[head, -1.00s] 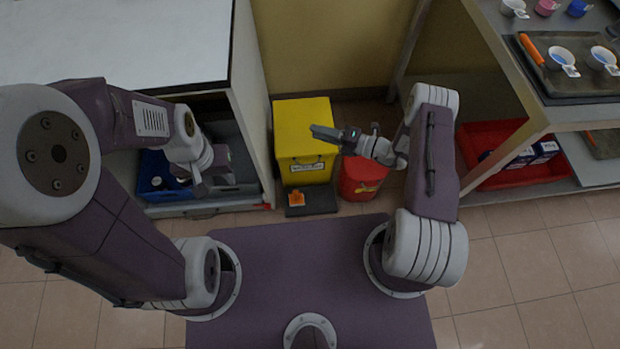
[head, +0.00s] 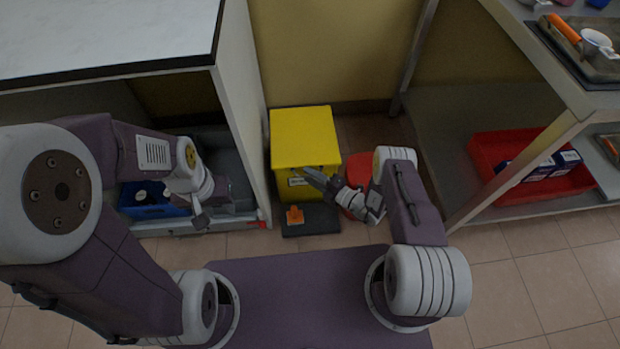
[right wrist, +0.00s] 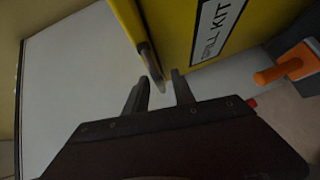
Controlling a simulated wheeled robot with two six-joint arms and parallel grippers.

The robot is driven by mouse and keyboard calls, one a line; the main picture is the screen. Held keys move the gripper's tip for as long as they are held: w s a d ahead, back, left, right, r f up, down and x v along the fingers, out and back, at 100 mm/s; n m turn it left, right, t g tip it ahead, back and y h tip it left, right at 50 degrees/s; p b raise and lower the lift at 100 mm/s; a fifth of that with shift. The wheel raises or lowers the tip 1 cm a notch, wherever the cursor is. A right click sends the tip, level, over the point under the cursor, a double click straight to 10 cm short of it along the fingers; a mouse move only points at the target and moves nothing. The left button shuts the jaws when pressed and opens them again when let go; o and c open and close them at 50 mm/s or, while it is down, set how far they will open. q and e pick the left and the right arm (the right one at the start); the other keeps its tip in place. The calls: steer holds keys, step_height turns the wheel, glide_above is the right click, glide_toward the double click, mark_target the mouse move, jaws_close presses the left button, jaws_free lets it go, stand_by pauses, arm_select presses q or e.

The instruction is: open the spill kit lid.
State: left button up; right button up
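The yellow spill kit box (head: 305,135) stands on the floor between the cabinet and the shelf, its lid down in the head view. Its front label (right wrist: 218,28) reads "SPILL KIT" in the right wrist view. My right gripper (head: 310,178) is at the front of the box, just below the lid's front edge. A thin grey-brown piece on the box lies just beyond the fingertips; contact is unclear. My left gripper (head: 201,218) is by the open cabinet, its fingers too small to read.
A red bin (head: 357,170) stands right of the box, partly behind my right arm. A dark mat (head: 318,222) with an orange-handled tool (head: 294,214) lies in front. A blue crate (head: 150,205) is in the cabinet. A red tray (head: 500,148) is on the lower right shelf.

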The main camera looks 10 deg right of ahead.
steer(key=shift+w+a, duration=0.2)
jaws_close()
stand_by(1.3)
